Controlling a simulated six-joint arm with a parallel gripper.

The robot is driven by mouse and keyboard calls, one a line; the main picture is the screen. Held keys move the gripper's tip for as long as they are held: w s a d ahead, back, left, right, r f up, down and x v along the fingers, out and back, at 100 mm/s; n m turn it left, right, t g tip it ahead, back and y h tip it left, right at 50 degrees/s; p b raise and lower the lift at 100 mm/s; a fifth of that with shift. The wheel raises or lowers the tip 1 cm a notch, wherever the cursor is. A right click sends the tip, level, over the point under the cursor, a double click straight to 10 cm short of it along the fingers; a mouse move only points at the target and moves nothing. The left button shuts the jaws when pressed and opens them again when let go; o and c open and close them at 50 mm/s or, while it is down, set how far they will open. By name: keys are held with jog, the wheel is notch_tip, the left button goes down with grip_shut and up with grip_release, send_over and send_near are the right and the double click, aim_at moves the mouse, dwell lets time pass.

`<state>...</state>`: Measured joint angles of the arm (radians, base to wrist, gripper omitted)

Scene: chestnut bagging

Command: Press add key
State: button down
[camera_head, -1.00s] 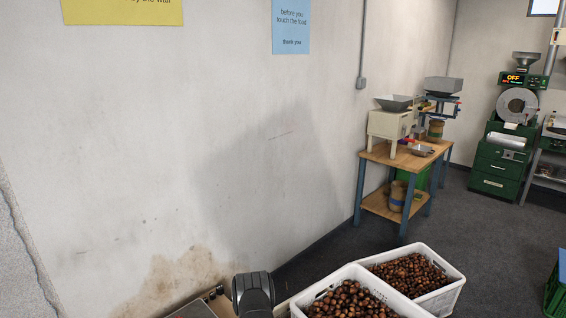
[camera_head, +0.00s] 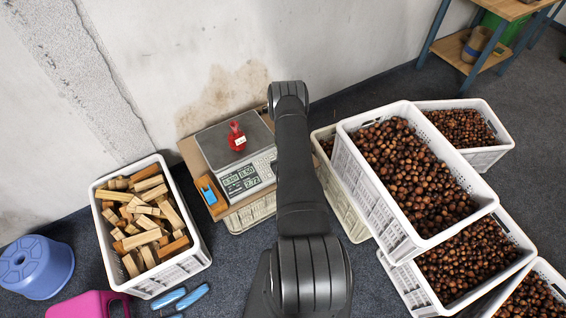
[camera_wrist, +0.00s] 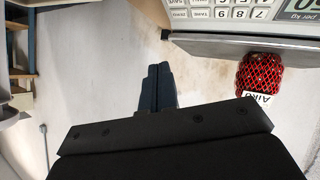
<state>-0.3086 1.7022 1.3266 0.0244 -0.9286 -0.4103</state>
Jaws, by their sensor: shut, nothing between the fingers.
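The scale (camera_head: 222,146) stands by the wall on a crate, with a flat pan, a lit display (camera_head: 240,180) and a keypad (camera_head: 264,166) partly behind my arm. A red net bag (camera_head: 237,137) with a white label sits on the pan. In the wrist view the keypad (camera_wrist: 222,12) shows upside down at the top edge, with number keys and a row of word keys; I cannot pick out the add key. The red bag (camera_wrist: 260,74) is at the right. My gripper (camera_wrist: 158,68) is shut and empty, apart from the keypad in the picture. In the head view my arm hides it.
A crate of wood blocks (camera_head: 100,190) stands left of the scale. An orange holder with a blue item (camera_head: 208,191) lies beside the display. Crates of chestnuts (camera_head: 345,150) stand close on the right. A blue stool (camera_head: 35,262) is far left.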

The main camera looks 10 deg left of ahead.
jog(key=shift+w+d+m+h, duration=0.2)
jog(key=shift+d+m+h, duration=0.3)
jog(key=shift+d+h, duration=0.45)
jog(key=shift+a, duration=0.15)
jog(key=shift+w+a+f, duration=0.35)
jog(key=shift+f, duration=1.05)
jog(key=shift+w+a+f, duration=0.3)
jog(key=shift+f, duration=1.05)
jog(key=shift+w+a+f, duration=0.35)
jog(key=shift+f, duration=1.05)
jog(key=shift+w+a+f, duration=0.1)
jog(key=shift+f, duration=0.3)
jog(key=shift+a+f, duration=0.1)
jog(key=shift+f, duration=0.2)
jog(key=shift+d+r, duration=0.2)
jog(key=shift+r, duration=0.55)
